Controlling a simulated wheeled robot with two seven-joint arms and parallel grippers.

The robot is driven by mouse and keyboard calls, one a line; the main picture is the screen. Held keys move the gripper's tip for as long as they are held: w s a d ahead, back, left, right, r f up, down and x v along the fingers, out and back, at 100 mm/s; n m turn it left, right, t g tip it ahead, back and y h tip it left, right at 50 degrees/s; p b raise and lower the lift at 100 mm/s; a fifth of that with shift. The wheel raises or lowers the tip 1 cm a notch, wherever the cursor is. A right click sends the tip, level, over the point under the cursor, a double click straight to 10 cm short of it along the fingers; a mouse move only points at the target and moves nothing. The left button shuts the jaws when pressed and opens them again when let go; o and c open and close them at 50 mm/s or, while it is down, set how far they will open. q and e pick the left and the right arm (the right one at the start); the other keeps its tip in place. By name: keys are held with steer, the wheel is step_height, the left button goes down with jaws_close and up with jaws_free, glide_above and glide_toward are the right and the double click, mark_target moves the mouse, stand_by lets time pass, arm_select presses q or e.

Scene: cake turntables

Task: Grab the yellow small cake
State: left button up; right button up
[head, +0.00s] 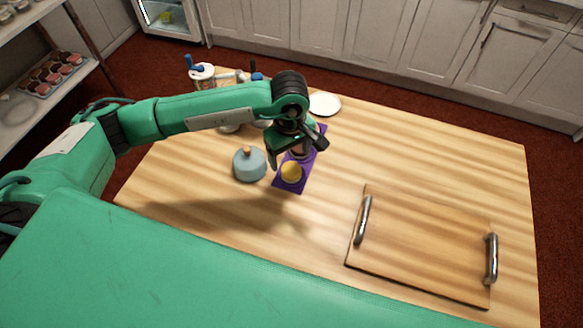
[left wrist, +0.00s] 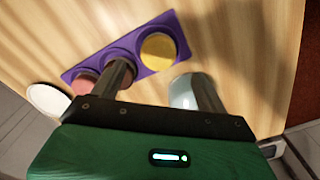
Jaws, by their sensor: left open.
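The yellow small cake (head: 291,172) sits in the near end of a purple tray (head: 281,186) on the wooden table. In the left wrist view, the yellow cake (left wrist: 158,50) is round and lies beyond my fingertips, with the purple tray (left wrist: 152,24) around it. A pinkish cake (left wrist: 84,83) is at the tray's other end; a finger partly hides the middle cake. My left gripper (head: 288,156) is open and empty, pointing down over the tray, just behind the yellow cake. Its two fingers also show in the left wrist view (left wrist: 155,77). My right gripper is not in view.
A blue-grey domed lid with a wooden knob (head: 249,165) stands close left of the tray. A white plate (head: 324,104) lies behind. A wooden board with two metal handles (head: 425,245) is at right. The table between tray and board is clear.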

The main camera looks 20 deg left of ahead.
mark_target(291, 169)
arm_select(q)
steer(key=shift+f, duration=0.45)
steer(key=shift+f+p, duration=0.4)
steer(key=shift+f, duration=0.1)
step_height(291, 169, down, 4)
steer(key=shift+d+r+p, duration=0.15)
steer(key=shift+r+p, duration=0.05)
steer(key=shift+p, duration=0.45)
steer(key=shift+f, duration=0.4)
steer(key=c, duration=0.8)
steer(key=shift+c, duration=1.3)
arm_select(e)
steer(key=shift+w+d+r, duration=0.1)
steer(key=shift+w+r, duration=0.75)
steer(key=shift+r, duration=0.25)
